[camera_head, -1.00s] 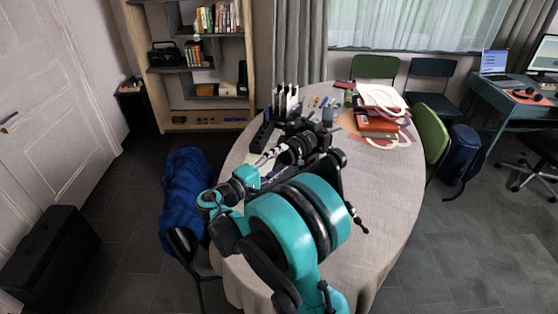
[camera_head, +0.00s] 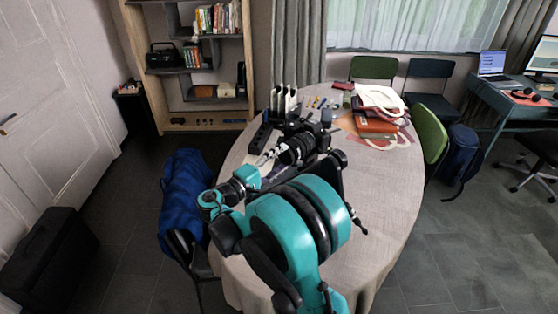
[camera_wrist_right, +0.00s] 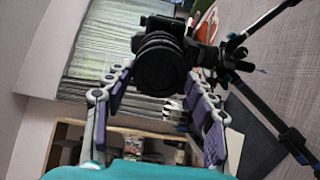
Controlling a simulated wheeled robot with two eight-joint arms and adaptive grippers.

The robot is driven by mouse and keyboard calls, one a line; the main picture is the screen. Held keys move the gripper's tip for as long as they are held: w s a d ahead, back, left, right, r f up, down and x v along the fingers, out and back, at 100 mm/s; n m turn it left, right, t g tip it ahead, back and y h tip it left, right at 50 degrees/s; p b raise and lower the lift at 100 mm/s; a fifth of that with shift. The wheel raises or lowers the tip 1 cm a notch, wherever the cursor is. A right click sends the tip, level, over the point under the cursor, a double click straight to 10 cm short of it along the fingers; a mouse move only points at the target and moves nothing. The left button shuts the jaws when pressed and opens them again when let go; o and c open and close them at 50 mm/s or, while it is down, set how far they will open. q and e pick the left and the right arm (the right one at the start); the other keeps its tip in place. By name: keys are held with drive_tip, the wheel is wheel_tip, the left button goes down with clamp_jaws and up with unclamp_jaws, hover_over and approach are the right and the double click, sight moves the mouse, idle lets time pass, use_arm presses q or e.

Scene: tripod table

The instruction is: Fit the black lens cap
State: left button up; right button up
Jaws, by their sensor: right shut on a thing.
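A black camera (camera_head: 318,134) with a thick lens (camera_head: 297,148) stands on a black tripod (camera_head: 352,212) on the table. In the right wrist view the camera (camera_wrist_right: 165,25) shows its lens end facing me. My right gripper (camera_head: 264,160) is at the lens front, its fingers on either side. In the wrist view the gripper (camera_wrist_right: 160,84) is shut on a dark round disc, the black lens cap (camera_wrist_right: 158,70), at the lens front. Black on black, I cannot tell whether the cap is seated or just apart. My left gripper is not in view.
The round table (camera_head: 385,205) has a grey cloth. Behind the camera stand a dark rack (camera_head: 262,134) and small tools. A bag with orange-red items (camera_head: 375,125) lies at the back right. A chair with a blue cover (camera_head: 185,190) is at the left. The table's right side is clear.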

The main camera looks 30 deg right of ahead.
drive_tip(key=shift+w+d, duration=0.1)
drive_tip(key=shift+d, duration=0.3)
idle(0.8)
drive_tip(key=o, duration=1.5)
drive_tip(key=shift+o, duration=0.2)
drive_tip(key=v, duration=0.7)
